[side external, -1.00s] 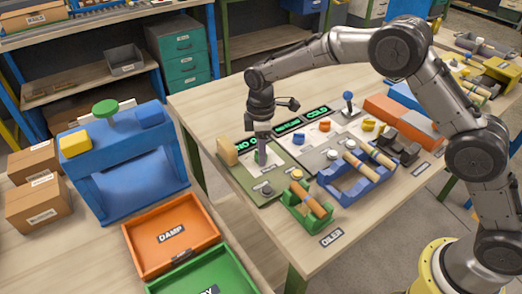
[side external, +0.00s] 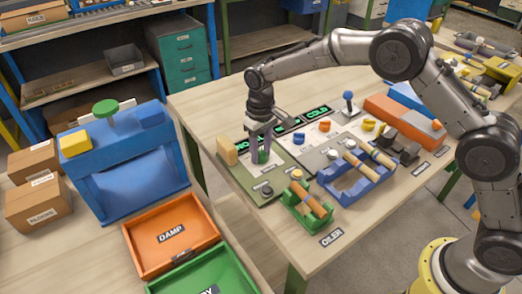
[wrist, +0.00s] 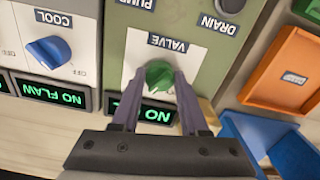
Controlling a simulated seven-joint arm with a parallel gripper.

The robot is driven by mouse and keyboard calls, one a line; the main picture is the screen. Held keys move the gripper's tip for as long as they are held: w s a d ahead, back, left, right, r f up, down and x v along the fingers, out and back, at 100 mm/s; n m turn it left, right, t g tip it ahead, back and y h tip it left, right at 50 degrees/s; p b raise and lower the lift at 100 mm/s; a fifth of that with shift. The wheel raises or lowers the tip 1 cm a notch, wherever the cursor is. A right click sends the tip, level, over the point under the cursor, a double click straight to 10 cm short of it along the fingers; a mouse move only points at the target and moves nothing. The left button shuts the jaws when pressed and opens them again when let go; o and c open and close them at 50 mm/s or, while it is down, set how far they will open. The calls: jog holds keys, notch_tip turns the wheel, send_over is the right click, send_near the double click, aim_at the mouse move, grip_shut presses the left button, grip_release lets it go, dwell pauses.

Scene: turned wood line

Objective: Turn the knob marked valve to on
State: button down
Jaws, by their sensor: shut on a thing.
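The valve knob (wrist: 158,75) is green and sits on a white plate (wrist: 134,48) under the VALVE label, which reads upside down in the wrist view. My gripper (wrist: 160,78) is shut on it, one finger on each side. In the side view, my gripper (side external: 262,155) points down at the green panel (side external: 243,178), with the green knob (side external: 264,157) showing between the fingers. The plate's on and off marks are hidden or unreadable, so I cannot tell the knob's setting. The lit display (wrist: 152,115) beside the knob is partly covered by my gripper.
A blue COOL knob (wrist: 52,51) and a dark DRAIN knob (wrist: 229,5) are nearby. A wooden block (side external: 227,151) stands at the panel's left edge. A green rack (side external: 307,208) and a blue rack (side external: 357,182) hold turned wood pieces in front.

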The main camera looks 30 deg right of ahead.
aim_at(261, 151)
jog(key=shift+m, duration=1.4)
jog(key=shift+r, duration=0.1)
jog(key=shift+c, duration=2.1)
grip_release()
notch_tip(261, 151, up, 14)
jog(key=shift+d+m, duration=0.1)
jog(key=shift+m, duration=0.2)
